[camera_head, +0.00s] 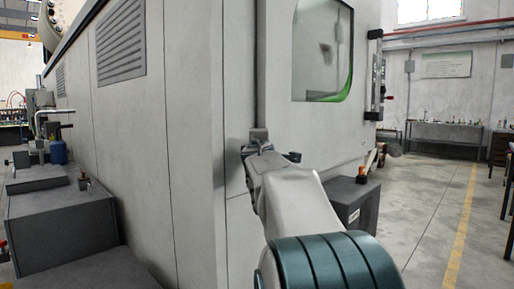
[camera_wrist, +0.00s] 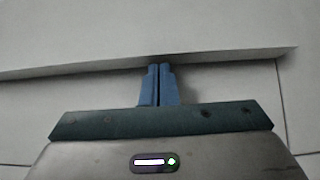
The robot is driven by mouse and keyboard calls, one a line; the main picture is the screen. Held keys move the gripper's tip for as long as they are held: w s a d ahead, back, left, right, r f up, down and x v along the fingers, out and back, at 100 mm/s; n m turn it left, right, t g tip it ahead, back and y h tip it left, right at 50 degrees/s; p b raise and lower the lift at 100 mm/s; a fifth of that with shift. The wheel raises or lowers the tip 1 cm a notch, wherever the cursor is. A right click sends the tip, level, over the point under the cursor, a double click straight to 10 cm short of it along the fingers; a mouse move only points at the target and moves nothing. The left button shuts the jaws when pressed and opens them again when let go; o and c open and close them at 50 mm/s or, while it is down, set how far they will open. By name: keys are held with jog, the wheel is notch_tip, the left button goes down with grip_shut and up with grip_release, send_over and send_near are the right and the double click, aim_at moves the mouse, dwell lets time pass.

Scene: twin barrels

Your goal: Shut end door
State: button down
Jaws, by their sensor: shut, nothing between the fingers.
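The end door (camera_head: 305,120) is a pale grey panel with a green-edged window (camera_head: 322,50), on the end face of a big machine cabinet. Its left edge is a vertical seam close to the cabinet corner. My gripper (camera_head: 257,138) is in front of the end face, at this left edge. In the wrist view my two blue fingers (camera_wrist: 158,84) are together and empty, with their tips at a shadowed ledge or edge running across a pale panel (camera_wrist: 150,30). I cannot tell whether they touch it, or how far the door stands open.
A grey box (camera_head: 352,198) stands low by the end face, right of my arm. A vertical bar with fittings (camera_head: 375,75) is at the door's right side. Grey units (camera_head: 60,220) line the cabinet's long side. The floor (camera_head: 430,210) at right is clear.

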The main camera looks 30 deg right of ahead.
jog(key=shift+s+d, duration=0.15)
jog(key=shift+d, duration=0.1)
jog(key=s+a, duration=0.9)
jog(key=shift+s, duration=0.35)
